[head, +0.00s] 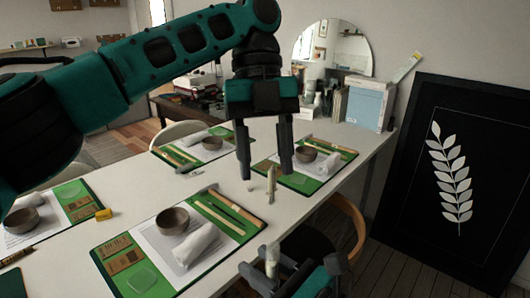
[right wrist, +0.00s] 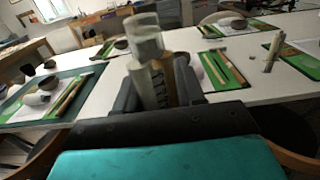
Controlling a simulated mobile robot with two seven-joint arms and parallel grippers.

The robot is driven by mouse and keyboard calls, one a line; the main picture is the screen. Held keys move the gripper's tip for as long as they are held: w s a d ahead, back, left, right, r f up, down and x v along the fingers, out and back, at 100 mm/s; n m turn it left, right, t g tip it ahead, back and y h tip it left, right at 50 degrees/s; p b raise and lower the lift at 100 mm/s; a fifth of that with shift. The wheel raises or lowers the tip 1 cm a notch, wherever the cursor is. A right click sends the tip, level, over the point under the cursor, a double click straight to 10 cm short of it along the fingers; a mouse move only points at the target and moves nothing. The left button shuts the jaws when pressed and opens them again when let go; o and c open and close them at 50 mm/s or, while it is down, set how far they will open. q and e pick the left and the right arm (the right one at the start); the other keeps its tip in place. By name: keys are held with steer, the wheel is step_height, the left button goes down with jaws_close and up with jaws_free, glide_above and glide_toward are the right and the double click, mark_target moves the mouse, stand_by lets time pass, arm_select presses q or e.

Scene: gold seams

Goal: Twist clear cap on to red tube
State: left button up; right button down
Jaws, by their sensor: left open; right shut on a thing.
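My right gripper (head: 275,274) is at the bottom of the head view, shut on a pale, cloudy tube (head: 272,256) held upright. In the right wrist view the tube (right wrist: 152,82) has dark marks on its side and a wider, clear-looking top (right wrist: 145,32); I cannot tell whether that top is the cap. No red shows on it. My left gripper (head: 266,175) is open, fingers pointing down, above the table. A slim tan upright thing (head: 271,184) stands on the table below its fingers. A small pale round thing (head: 251,188) lies just left of it.
The white table (head: 150,212) carries several green placemats with bowls, such as the near bowl (head: 172,221) and its rolled napkin (head: 198,244). A wooden chair (head: 352,225) stands by the right edge. A framed leaf picture (head: 450,180) leans at right.

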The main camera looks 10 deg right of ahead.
arm_select(q)
steer(key=shift+w+r, duration=0.1)
steer(key=shift+r, duration=0.1)
stand_by(0.5)
steer(key=w+d+f+n+t+h, duration=0.1)
steer(key=w+f+n+h, duration=0.15)
steer(key=f+n, duration=0.45)
steer(key=w+d+f+n+t+h, duration=0.1)
steer(key=f+n+t+h, duration=0.15)
steer(key=f, duration=0.85)
steer(key=w+d+f+n+t+h, duration=0.1)
steer(key=w+f+n+h, duration=0.15)
steer(key=f+n, duration=0.55)
steer(key=s+a+f+n+t, duration=0.2)
steer(key=a+f+n, duration=0.2)
steer(key=f, duration=0.3)
steer(key=s+a+f+n+t, duration=0.2)
steer(key=a+f+n+t, duration=0.15)
steer(key=f, duration=0.35)
steer(key=s+a+f+n+t+y, duration=0.2)
steer(key=s+a+n+t+y, duration=0.3)
steer(key=s+a, duration=1)
steer(key=shift+s+a+f+n+y, duration=0.15)
steer(key=shift+a+f+n+y, duration=0.25)
steer(key=shift+a+n, duration=1.25)
steer(key=shift+a+r+m, duration=0.1)
steer(key=shift+a+m, duration=0.3)
steer(key=shift+m, duration=0.05)
